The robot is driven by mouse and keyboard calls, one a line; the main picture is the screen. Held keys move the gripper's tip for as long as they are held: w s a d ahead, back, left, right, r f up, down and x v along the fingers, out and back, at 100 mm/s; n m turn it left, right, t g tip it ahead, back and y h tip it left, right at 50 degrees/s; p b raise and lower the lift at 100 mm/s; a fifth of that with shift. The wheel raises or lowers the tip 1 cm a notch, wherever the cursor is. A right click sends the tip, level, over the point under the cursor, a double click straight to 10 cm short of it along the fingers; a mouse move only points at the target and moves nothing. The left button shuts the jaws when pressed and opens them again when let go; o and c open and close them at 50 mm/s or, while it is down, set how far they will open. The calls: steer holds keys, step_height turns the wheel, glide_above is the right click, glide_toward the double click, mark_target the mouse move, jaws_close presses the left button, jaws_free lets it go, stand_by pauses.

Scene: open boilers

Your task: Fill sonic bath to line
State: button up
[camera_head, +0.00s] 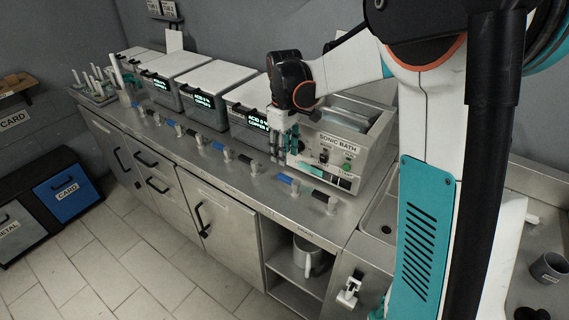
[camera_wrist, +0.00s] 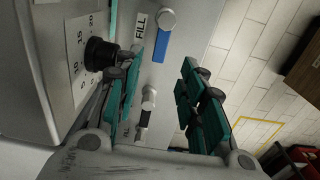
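The sonic bath (camera_head: 338,143) is a light grey box with a labelled front panel and an open top, on the steel counter. Its water level is not visible. A black dial (camera_wrist: 100,53) with a number scale shows at left in the wrist view. A blue-handled valve (camera_wrist: 162,44) sits by the FILL label (camera_wrist: 140,25); it also shows on the counter front in the head view (camera_head: 287,180). A black-handled valve (camera_wrist: 146,117) is beside it. My gripper (camera_wrist: 160,72) is open and empty, close to the bath front, fingers spread above the counter edge.
Several lidded acid tanks (camera_head: 205,90) stand left of the bath, with more blue and black valves along the counter edge. A sink (camera_head: 381,215) lies to the right. A mug-like jug (camera_head: 309,258) stands in the open shelf below. The floor ahead is clear.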

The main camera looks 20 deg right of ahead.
steer(key=shift+r, duration=1.55)
steer(key=s+a+r+m+t, duration=0.1)
steer(key=s+r+m+t, duration=0.1)
steer(key=s+r, duration=0.35)
steer(key=s+a+r+m+t, duration=0.1)
steer(key=s+r+t, duration=0.1)
steer(key=s, duration=0.6)
steer(key=s+f+m+t, duration=0.2)
steer(key=s+m+t, duration=0.1)
steer(key=s, duration=0.8)
steer(key=shift+s+a+f+m, duration=0.3)
steer(key=shift+m, duration=0.2)
